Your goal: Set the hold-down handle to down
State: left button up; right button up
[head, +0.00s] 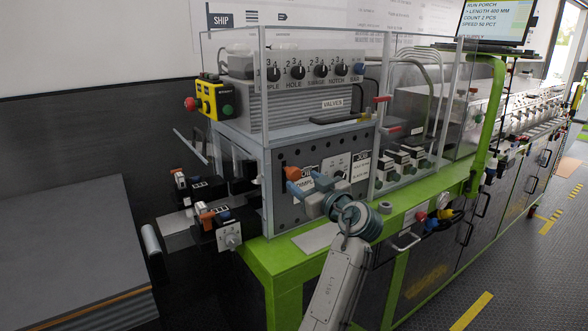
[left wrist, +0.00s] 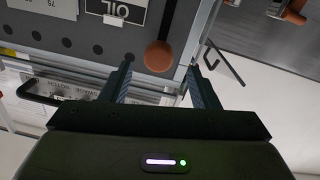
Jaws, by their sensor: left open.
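An orange ball-ended handle (head: 292,173) stands out from the grey perforated front panel (head: 345,189) of the machine, near its left edge. I take it for the hold-down handle. My left gripper (head: 306,183) is open, with a finger to each side of the knob's line and no clear contact. The gripper partly covers the panel around the handle, and the handle's shaft is mostly hidden. My right gripper is not in view.
Clear guards (head: 330,45) enclose the valve box above the panel. A yellow box with red and green buttons (head: 212,97) hangs at the left. Black switch blocks (head: 215,220) stick out left of the panel. A green bench frame (head: 275,258) runs below.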

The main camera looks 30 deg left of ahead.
aim_at(297, 175)
pick_arm(q)
jog(key=p+x, duration=0.1)
jog(key=x, duration=0.4)
jog(key=shift+w+d, duration=0.1)
jog(key=shift+w, duration=0.05)
jog(key=shift+w+a+p, duration=0.2)
jog(key=shift+a+p, duration=0.25)
jog(key=shift+a, duration=0.2)
jog(key=shift+w+a+f, duration=0.15)
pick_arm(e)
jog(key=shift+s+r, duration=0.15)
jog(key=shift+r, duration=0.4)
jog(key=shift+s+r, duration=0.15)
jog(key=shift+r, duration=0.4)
